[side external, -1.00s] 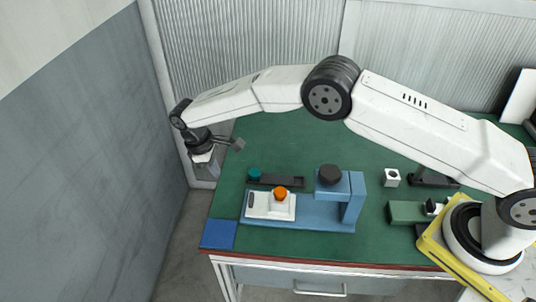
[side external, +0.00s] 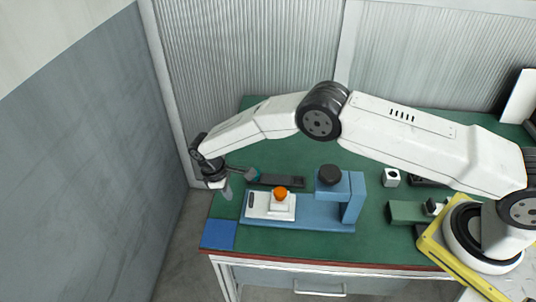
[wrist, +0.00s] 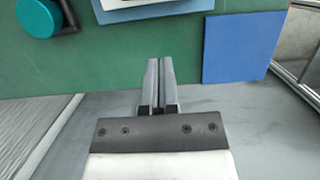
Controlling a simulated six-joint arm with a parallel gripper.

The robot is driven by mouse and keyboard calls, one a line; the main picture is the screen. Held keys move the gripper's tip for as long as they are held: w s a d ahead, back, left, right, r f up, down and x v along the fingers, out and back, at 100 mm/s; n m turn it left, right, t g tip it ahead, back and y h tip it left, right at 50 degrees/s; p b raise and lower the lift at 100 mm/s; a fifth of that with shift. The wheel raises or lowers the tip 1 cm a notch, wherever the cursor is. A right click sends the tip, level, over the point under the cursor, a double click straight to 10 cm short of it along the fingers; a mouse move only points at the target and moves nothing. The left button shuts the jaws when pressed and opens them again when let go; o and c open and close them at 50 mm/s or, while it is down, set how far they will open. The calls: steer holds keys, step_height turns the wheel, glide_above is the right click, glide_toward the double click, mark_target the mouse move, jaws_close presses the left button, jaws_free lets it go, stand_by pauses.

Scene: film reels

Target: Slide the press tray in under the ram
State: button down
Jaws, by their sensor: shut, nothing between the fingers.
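The press tray (side external: 257,205) is a white plate with a dark slot at its left end and an orange-topped knob (side external: 281,194) on it. It lies on the left part of the blue press base (side external: 312,216), to the left of the ram. The ram (side external: 329,175) is a black round head on the blue press frame (side external: 353,196). My gripper (side external: 227,194) is shut and empty, pointing down near the table's left edge, left of the tray and apart from it. In the wrist view my gripper (wrist: 159,66) has its fingers together; a strip of the tray (wrist: 121,4) shows at the top.
A blue pad (side external: 219,234) lies at the front left table corner. A white block (side external: 391,178) and a green vise-like block (side external: 408,212) stand right of the press.

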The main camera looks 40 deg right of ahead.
mark_target(272, 197)
steer(key=shift+s+d, duration=0.6)
steer(key=shift+d, duration=0.05)
steer(key=shift+s+d, duration=0.8)
steer(key=shift+s+d, duration=3.05)
steer(key=shift+s, duration=0.05)
steer(key=shift+w+a, duration=0.1)
